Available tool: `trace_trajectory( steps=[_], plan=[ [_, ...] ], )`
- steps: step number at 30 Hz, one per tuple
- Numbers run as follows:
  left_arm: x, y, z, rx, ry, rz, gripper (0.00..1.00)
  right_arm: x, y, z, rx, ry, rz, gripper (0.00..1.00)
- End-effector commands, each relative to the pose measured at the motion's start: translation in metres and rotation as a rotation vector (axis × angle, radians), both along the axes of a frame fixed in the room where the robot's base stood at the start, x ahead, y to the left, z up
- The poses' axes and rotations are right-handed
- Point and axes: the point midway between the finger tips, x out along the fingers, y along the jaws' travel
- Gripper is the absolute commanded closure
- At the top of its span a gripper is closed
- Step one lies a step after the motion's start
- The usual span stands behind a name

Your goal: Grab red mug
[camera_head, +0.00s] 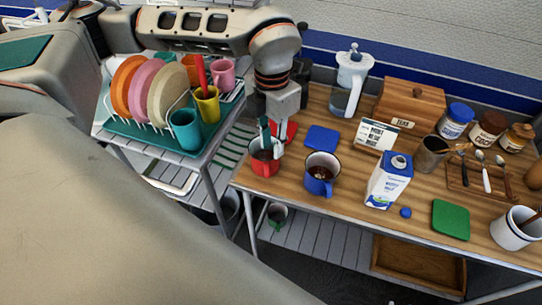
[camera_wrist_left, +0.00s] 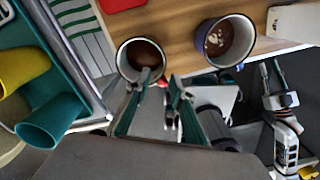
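The red mug (camera_head: 262,168) stands at the left end of the wooden table, with dark liquid in it. My left gripper (camera_head: 272,150) points down at the mug from above. In the left wrist view, one fingertip overlaps the opening of the mug (camera_wrist_left: 128,50), and the other is beside its near rim. A small red part of the mug shows between the fingertips (camera_wrist_left: 160,80), which are a little apart; I cannot tell if they touch it.
A blue mug (camera_head: 319,180) stands just right of the red mug. Red and blue coasters (camera_head: 322,138) lie behind them. A milk carton (camera_head: 388,182) is further right. A dish rack with plates and cups (camera_head: 148,137) stands left, across a gap.

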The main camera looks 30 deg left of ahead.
Motion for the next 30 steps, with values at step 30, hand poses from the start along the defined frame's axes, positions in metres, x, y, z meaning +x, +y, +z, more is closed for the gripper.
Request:
trace_trajectory(
  steps=[30],
  plan=[
    [0.006,-0.005,-0.077,0.011,-0.006,0.008,0.80,-0.001,-0.001,-0.005,-0.005,0.005,0.002,0.76]
  ],
)
